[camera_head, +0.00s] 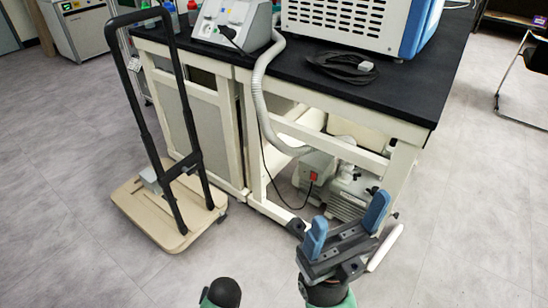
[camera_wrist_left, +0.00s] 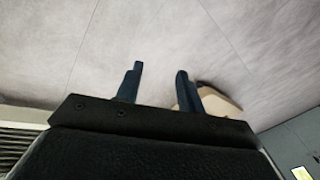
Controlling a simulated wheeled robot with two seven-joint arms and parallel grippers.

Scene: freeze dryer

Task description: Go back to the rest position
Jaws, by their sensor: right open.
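My right gripper (camera_head: 346,226) is in the lower right of the head view, in front of the lab bench. Its two blue fingers are spread apart, with nothing between them. My left gripper (camera_wrist_left: 158,78) shows in the left wrist view. Its two dark fingers are apart, with bare grey floor between and beyond them. The left gripper's fingers do not show in the head view. The freeze dryer (camera_head: 350,18), a white and blue box with a vented front, stands on the bench and is cut off by the top edge.
The black-topped bench (camera_head: 420,92) fills the middle, with a pump (camera_head: 350,195) on its lower level. A folding cart (camera_head: 150,212) with a tall black handle stands at left. A chair (camera_head: 525,75) is at far right. The floor (camera_head: 470,220) at right is clear.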

